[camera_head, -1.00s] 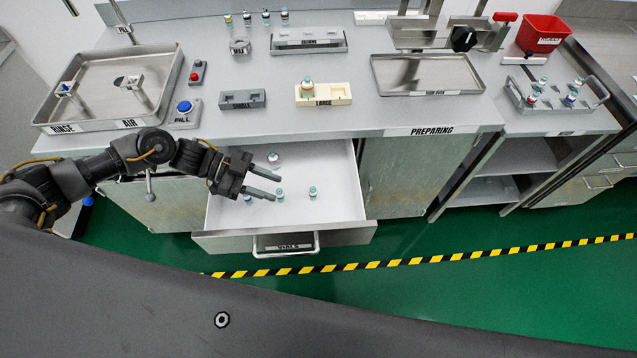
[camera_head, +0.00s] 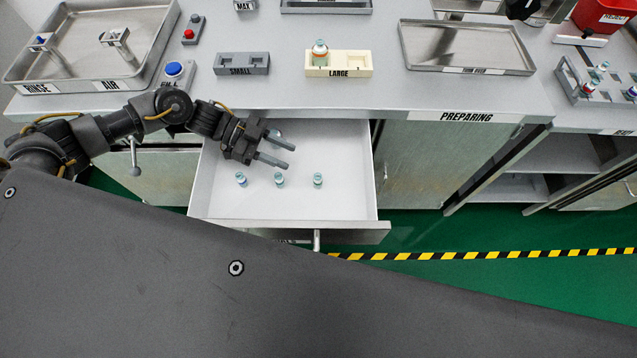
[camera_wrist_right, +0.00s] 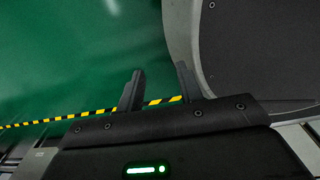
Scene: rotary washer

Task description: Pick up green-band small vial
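Several small vials stand upright in the open white drawer, in the head view: a left vial (camera_head: 241,179), a middle vial (camera_head: 280,180) and a right vial (camera_head: 318,180). They look teal-topped; I cannot tell which has a green band. Another vial shows only partly behind my left gripper. My left gripper (camera_head: 283,154) hangs over the drawer (camera_head: 345,205), behind the row of vials, its two fingers apart with nothing visible between them. My right gripper (camera_wrist_right: 158,88) shows in the right wrist view, fingers apart and empty above the green floor.
On the counter stand a grey SMALL rack (camera_head: 242,64), a cream LARGE rack (camera_head: 352,66) holding a larger vial (camera_head: 320,52), and a metal tray (camera_head: 466,46). A rinse tray (camera_head: 75,85) and blue FILL button (camera_head: 174,69) are at left. The drawer's front is clear.

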